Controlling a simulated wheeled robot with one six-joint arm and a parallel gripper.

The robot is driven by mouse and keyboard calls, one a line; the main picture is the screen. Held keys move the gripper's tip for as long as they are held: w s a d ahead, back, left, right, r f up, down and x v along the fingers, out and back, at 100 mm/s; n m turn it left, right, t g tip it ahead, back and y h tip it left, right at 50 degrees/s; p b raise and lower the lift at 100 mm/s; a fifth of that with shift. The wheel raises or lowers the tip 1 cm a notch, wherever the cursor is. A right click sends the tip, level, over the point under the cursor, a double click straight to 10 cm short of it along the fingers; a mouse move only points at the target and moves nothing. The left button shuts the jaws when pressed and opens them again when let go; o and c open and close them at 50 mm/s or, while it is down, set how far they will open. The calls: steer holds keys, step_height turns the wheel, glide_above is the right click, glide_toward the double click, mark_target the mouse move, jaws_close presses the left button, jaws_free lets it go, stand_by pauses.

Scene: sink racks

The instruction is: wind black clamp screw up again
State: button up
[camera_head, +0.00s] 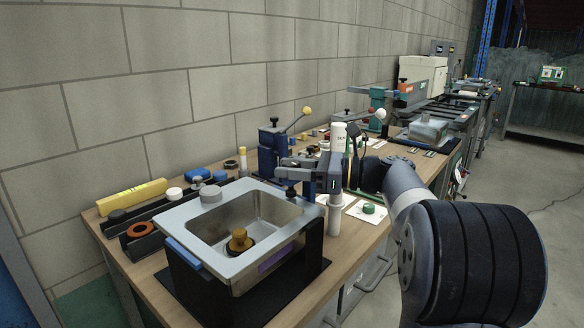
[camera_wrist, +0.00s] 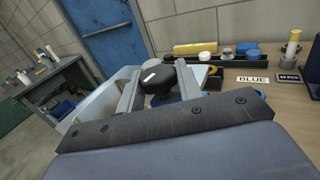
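The black clamp screw knob (camera_wrist: 158,84) shows in the wrist view between the two fingers of my gripper (camera_wrist: 160,80). In the head view a small black knob (camera_head: 291,192) sits at the back right corner of the steel sink (camera_head: 185,224), just below my gripper (camera_head: 290,170). My gripper reaches in from the right, roughly level over that corner. The fingers stand close on both sides of the knob; I cannot tell whether they touch it. The screw's shaft is hidden.
The sink sits on a black stand (camera_head: 315,250); a brass-coloured piece (camera_head: 240,240) stands inside it. A blue lever device (camera_head: 270,152) stands behind my gripper. A black rack (camera_head: 145,240) with round parts lies left.

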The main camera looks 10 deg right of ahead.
steer(key=o, duration=0.4)
steer(key=shift+a+f, duration=0.1)
steer(key=shift+f, duration=0.05)
steer(key=shift+o, duration=0.2)
steer(key=p+v, duration=0.2)
steer(key=v, duration=0.9)
